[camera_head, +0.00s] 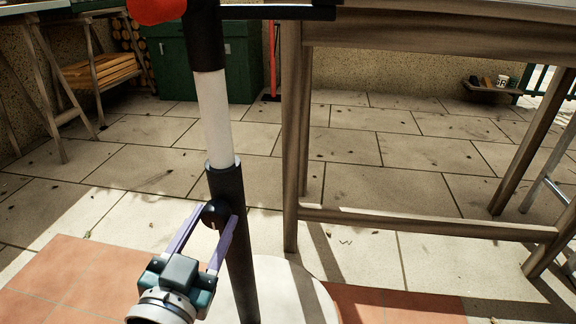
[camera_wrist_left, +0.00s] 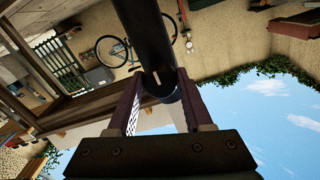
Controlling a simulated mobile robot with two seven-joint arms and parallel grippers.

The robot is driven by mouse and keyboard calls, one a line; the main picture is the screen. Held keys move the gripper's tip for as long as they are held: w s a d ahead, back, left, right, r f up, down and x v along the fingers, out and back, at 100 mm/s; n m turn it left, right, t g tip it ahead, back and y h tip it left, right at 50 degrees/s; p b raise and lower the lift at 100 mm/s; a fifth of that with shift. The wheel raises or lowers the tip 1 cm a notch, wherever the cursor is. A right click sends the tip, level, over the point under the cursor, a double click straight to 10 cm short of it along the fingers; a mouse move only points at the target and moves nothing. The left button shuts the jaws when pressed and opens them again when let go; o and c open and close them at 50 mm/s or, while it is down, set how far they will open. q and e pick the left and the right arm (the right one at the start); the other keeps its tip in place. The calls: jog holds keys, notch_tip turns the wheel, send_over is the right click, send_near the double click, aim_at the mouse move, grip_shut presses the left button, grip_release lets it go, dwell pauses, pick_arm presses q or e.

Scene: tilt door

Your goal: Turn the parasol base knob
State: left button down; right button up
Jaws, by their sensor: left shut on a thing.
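The parasol base is a dark upright tube (camera_head: 234,255) rising from a pale round foot (camera_head: 285,285), with a white pole (camera_head: 215,118) standing in it. The black round knob (camera_head: 215,212) sits on the side of the tube near its top. My left gripper (camera_head: 217,215) comes from below, its two purple fingers shut on the knob, one on each side. In the left wrist view the knob (camera_wrist_left: 161,88) shows between the fingers, with the dark tube (camera_wrist_left: 146,35) behind it. My right gripper is not in view.
A wooden table (camera_head: 291,150) with legs and a low crossbar stands close on the right. A green box (camera_head: 240,60) and a trestle with stacked wood (camera_head: 97,72) stand at the back. A red object (camera_head: 157,9) shows at the top. Paving between is mostly clear.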

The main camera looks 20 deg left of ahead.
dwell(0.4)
pick_arm(q)
jog(key=shift+c, duration=1.5)
grip_release()
jog(key=p+v, duration=0.2)
jog(key=v, duration=0.8)
jog(key=shift+a+r+p, duration=0.1)
jog(key=shift+p, duration=0.2)
